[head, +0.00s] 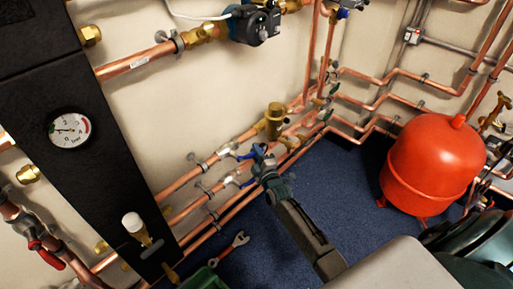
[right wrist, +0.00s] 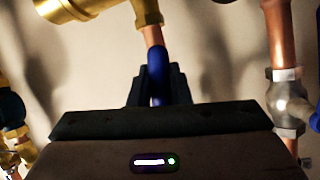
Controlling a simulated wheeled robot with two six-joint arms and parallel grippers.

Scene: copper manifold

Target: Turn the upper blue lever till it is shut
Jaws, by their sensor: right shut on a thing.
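My right gripper (head: 264,163) reaches in from the lower right to the copper pipes by the wall. In the right wrist view its dark fingers (right wrist: 157,92) are shut on a blue lever (right wrist: 156,62), which stands upright between them. In the head view the blue lever (head: 258,149) shows only in part at the fingertips. A valve body with blue parts (head: 226,152) sits on the upper pipe just left of the gripper. A second valve with blue parts (head: 229,181) sits on the pipe below it. The exact lever angle is hard to tell. My left gripper is out of view.
A brass fitting (head: 275,118) stands close above the gripper. A red tank (head: 432,158) stands on the blue floor to the right. A red wrench (head: 229,249) lies on the floor below. A black panel with a gauge (head: 70,129) is at left.

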